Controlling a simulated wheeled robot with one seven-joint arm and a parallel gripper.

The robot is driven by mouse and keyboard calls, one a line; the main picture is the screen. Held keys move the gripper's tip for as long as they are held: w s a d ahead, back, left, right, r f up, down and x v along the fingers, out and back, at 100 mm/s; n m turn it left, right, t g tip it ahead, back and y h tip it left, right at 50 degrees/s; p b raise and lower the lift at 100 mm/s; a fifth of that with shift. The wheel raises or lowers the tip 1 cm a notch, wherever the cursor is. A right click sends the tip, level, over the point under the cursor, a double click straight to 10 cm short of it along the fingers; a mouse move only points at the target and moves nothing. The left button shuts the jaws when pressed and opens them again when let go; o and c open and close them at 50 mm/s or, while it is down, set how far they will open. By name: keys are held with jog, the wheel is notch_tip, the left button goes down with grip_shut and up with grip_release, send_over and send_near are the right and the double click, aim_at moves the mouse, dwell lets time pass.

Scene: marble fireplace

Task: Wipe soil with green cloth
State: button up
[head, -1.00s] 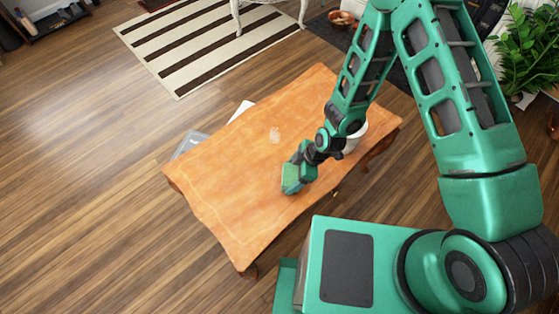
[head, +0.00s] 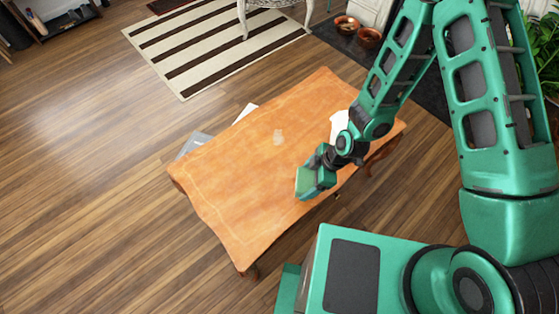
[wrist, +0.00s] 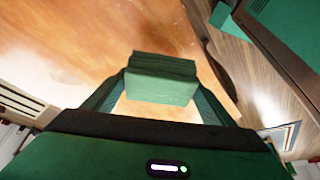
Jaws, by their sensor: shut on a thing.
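The green cloth (wrist: 160,79) is a folded block held between the fingers of my gripper (wrist: 160,88) in the wrist view. My gripper (head: 304,184) is shut on the cloth, over the near right part of the orange wooden table (head: 235,190). The cloth also shows as a light green patch (head: 303,181) at the gripper's tip in the head view. I cannot tell whether it touches the tabletop. A pale patch (head: 278,137), which may be the soil, lies near the middle of the table, apart from the cloth.
A white object (head: 339,123) stands on the table's right part, partly behind my arm. Books or papers (head: 194,143) show beyond the table's left edge. A striped rug (head: 205,48) and bowls (head: 368,38) lie farther back. Wood floor (head: 90,180) at left is clear.

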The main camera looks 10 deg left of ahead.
aim_at(304, 180)
jog(key=shift+r, duration=1.7)
